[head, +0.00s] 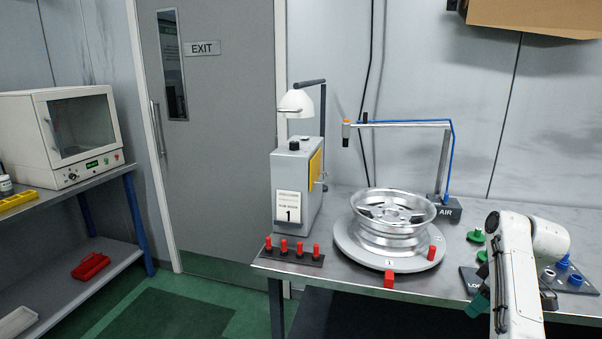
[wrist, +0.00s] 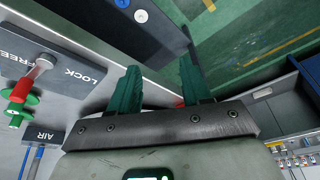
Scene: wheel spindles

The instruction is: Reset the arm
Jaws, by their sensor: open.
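My white arm reaches in at the lower right of the head view. My gripper (wrist: 160,88) has two green fingers, which stand apart with nothing held between them in the wrist view. In the head view part of the green gripper (head: 478,303) shows at the bench's front edge, beside the dark LOCK plate (head: 467,275). The fingertips are hard to make out there. In the wrist view the FREE/LOCK plate (wrist: 50,75) lies to the left of the fingers, with a red-tipped lever on it.
A silver wheel rim (head: 393,215) sits on a round grey turntable (head: 345,240) on the metal bench. A grey lamp box (head: 297,175) and a rack of several red pegs (head: 292,255) stand left. Green and blue knobs lie near my arm. Floor is clear in front.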

